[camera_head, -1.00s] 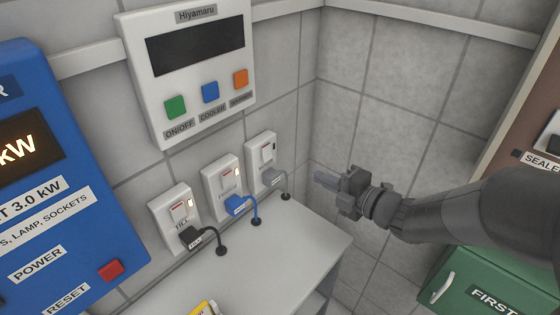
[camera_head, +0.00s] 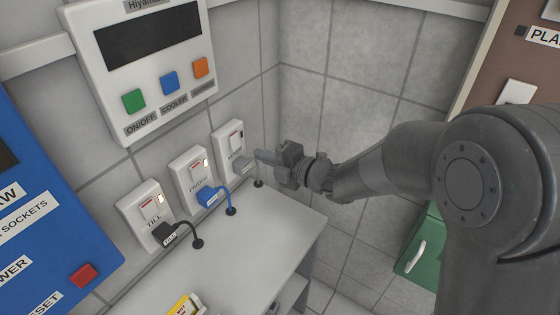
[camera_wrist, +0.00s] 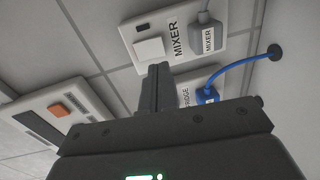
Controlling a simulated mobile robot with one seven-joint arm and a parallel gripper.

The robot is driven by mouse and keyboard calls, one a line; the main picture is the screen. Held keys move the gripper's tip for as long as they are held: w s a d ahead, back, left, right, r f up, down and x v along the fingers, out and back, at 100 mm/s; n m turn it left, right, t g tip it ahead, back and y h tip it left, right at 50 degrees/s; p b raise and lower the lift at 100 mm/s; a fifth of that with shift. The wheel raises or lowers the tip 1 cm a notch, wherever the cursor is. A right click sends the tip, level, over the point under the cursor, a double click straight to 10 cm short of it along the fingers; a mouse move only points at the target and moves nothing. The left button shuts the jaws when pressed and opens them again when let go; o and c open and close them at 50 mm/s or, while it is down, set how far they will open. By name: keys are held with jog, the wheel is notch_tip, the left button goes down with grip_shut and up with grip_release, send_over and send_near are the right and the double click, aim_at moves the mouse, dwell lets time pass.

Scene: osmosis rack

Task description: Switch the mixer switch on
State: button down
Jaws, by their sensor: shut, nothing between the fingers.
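The mixer switch (camera_head: 235,138) is a white rocker on the far-right wall socket plate in the head view. In the wrist view the white rocker (camera_wrist: 149,49) sits beside the word MIXER on its plate (camera_wrist: 128,33). A grey plug labelled MIXER (camera_wrist: 206,36) is in that socket. I see no bright lamp by this rocker. My gripper (camera_head: 260,156) is shut and empty, pointing left at the mixer socket. In the wrist view its fingertips (camera_wrist: 158,70) are very near the rocker's lower edge; I cannot tell whether they touch.
The fridge socket (camera_head: 193,172) with a blue plug and the till socket (camera_head: 142,211) with a black plug stand to the left; both have lit lamps. A grey counter (camera_head: 235,255) lies below. A control panel (camera_head: 150,105) hangs above. A blue power box (camera_head: 60,220) is at left.

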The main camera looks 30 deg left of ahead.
aim_at(238, 147)
jog(key=a, duration=0.6)
jog(key=shift+f, duration=0.35)
jog(key=shift+a+f, duration=0.1)
jog(key=d+f, duration=0.1)
jog(key=d, duration=1.3)
jog(key=shift+f, duration=0.4)
